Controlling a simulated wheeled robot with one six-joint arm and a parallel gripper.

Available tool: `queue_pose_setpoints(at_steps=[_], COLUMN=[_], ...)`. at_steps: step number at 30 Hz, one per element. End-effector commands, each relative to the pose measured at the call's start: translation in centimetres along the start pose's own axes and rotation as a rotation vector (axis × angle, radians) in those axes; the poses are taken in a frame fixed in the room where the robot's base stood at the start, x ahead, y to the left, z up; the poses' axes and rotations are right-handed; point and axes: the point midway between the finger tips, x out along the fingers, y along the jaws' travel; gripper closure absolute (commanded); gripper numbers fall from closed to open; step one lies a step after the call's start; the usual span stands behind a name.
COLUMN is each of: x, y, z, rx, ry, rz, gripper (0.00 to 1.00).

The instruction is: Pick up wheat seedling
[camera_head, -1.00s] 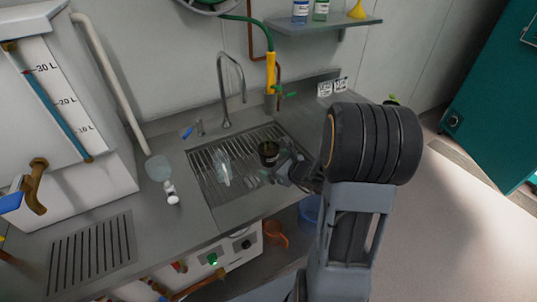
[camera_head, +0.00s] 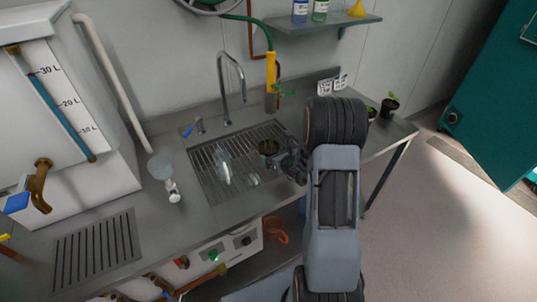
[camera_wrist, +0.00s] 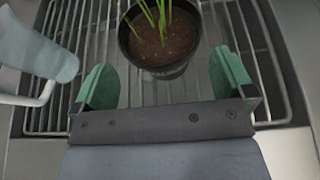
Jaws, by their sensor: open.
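The wheat seedling (camera_wrist: 160,38) is a black pot of brown soil with several green shoots, upright on the sink's wire rack. In the head view the pot (camera_head: 268,147) stands at the right part of the rack. My gripper (camera_wrist: 163,80) is open, its two green fingers spread just short of the pot's near side in the wrist view, with the pot ahead and between their lines. I see no contact. In the head view my gripper (camera_head: 291,158) is beside the pot on its right, partly hidden by my arm. The shoot tops are cut off in the wrist view.
A clear bottle-like vessel (camera_head: 222,166) lies on the rack left of the pot; a pale vessel (camera_wrist: 38,48) shows at left in the wrist view. A tall faucet (camera_head: 222,88) rises behind. Other potted plants (camera_head: 389,105) stand at the counter's right end.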

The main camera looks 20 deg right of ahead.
Motion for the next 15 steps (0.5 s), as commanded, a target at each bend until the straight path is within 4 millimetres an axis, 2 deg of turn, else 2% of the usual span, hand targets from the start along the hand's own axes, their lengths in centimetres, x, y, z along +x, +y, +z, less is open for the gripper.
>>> queue_pose_setpoints(at_steps=[9,15], x=[3.7,4.7], y=[-0.1,-0.1], z=[-0.3,-0.4], rx=[-0.001,0.0], ry=[0.0,-0.001], rz=[0.003,0.001], gripper=[0.0,0.0])
